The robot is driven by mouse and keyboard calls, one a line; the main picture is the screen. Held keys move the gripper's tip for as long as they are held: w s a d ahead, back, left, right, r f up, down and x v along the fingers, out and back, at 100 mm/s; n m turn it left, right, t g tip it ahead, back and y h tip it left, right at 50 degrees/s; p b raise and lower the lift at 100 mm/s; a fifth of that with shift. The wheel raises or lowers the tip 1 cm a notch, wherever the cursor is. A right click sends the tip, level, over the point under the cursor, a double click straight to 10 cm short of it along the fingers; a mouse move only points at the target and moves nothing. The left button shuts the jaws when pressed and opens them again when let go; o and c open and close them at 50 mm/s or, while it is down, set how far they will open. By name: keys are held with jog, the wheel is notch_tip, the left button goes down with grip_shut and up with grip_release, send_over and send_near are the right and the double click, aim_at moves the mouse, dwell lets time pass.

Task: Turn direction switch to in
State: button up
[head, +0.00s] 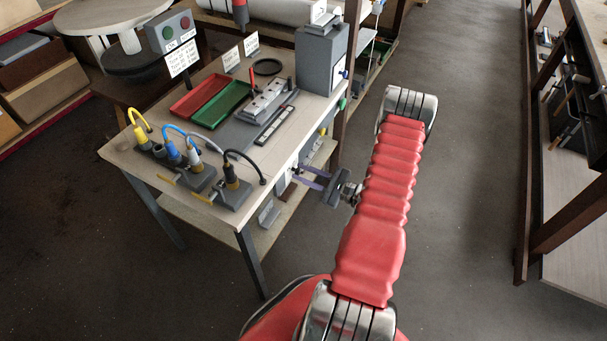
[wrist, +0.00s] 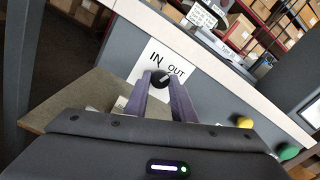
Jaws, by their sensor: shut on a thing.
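The direction switch is a round black knob (wrist: 159,80) on a white label plate (wrist: 150,62) marked IN at left and OUT at right, tilted in the wrist view. A small pale mark shows on the knob, but I cannot tell which word it points at. My gripper (wrist: 160,84) has its purple fingers on either side of the knob, shut on it. In the head view my gripper (head: 299,174) reaches the side of the workbench (head: 128,150), where the knob is mostly hidden by the fingers.
A yellow button (wrist: 244,122) and a green button (wrist: 288,152) sit right of the switch on the same panel. Plugs with cables, a red tray (head: 196,96) and a green tray (head: 222,104) stand on the bench. The floor right of my arm is clear up to a shelf rack (head: 535,225).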

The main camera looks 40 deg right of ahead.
jog(key=n, duration=1.3)
jog(key=shift+a+f, duration=0.1)
jog(key=shift+a, duration=0.15)
jog(key=o, duration=1)
jog(key=shift+d, duration=0.2)
jog(key=v, duration=1.3)
jog(key=shift+s, duration=0.4)
